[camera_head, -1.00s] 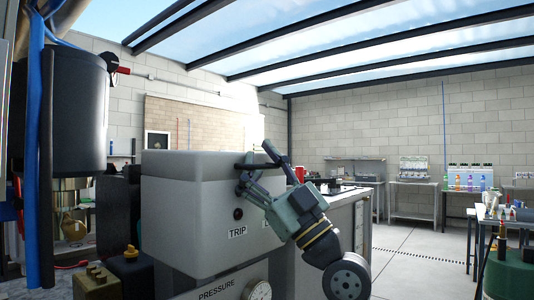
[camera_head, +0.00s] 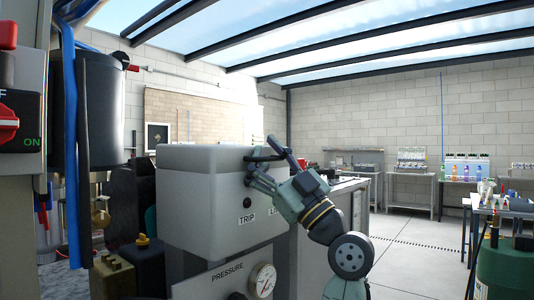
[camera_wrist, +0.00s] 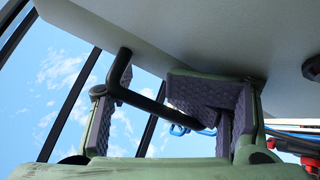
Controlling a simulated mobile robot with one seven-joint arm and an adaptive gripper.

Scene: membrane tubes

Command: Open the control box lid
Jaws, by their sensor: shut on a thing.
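The control box (camera_head: 205,215) is a pale grey box with a "TRIP" label on its front. Its lid (camera_head: 200,158) lies level on top, and no gap shows beneath it. A black bar handle (camera_head: 262,157) sticks out at the lid's front right. My gripper (camera_head: 258,168) is at this handle, reaching in from the lower right. In the wrist view the dark handle (camera_wrist: 122,75) runs between the purple ridged finger pads of my gripper (camera_wrist: 160,110), and the fingers are closed around it. The exact contact is partly hidden by the right finger.
A pressure gauge (camera_head: 263,281) sits below the box. A grey panel with a red switch (camera_head: 8,122) and blue hoses (camera_head: 70,150) stand close at the left. A bench (camera_head: 340,190) is behind my arm. Open floor (camera_head: 410,250) lies to the right.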

